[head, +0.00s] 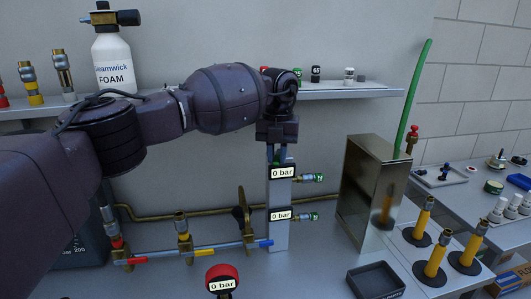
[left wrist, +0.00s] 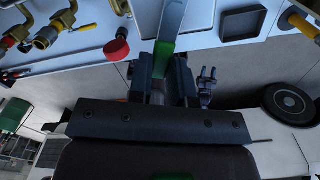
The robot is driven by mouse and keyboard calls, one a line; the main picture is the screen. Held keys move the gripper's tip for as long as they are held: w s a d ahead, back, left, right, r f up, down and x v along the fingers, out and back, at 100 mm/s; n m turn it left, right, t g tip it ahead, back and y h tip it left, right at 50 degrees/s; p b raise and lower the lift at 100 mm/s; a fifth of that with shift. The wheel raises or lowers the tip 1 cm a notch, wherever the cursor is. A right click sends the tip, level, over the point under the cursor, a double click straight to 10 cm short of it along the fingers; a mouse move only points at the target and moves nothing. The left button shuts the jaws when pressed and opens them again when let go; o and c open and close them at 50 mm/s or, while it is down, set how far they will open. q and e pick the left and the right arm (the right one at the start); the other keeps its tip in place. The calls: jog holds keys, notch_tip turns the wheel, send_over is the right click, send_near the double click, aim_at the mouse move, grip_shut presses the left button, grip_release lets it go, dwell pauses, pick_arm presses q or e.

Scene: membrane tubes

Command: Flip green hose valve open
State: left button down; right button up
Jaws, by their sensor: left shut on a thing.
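My left gripper (head: 278,152) reaches in from the left to the top of an upright grey panel (head: 279,190). In the left wrist view its two dark fingers (left wrist: 163,72) close on a green part (left wrist: 162,58), apparently the green valve's handle. In the head view the gripper mostly hides this part, so how far it is turned cannot be told. Two green-ringed hose fittings (head: 318,177) stick out from the panel's right side, beside gauges reading 0 bar. My right gripper is not in view.
A brass tank (head: 368,190) with a green tube (head: 412,95) stands right of the panel. A pipe with valves (head: 183,252) runs low on the left. A red-topped gauge (head: 222,279) and a black tray (head: 375,281) are in front. A shelf (head: 345,91) is behind.

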pick_arm(q)
jog(key=shift+w+d+r+n, duration=0.1)
jog(key=shift+d+n, duration=0.4)
jog(key=shift+n, duration=0.55)
jog(key=shift+d+n, duration=0.45)
jog(key=shift+n, duration=0.6)
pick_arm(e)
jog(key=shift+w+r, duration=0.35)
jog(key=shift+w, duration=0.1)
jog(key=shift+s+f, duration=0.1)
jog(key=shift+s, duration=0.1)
pick_arm(q)
jog(key=c, duration=1.1)
grip_release()
jog(key=shift+o, duration=0.3)
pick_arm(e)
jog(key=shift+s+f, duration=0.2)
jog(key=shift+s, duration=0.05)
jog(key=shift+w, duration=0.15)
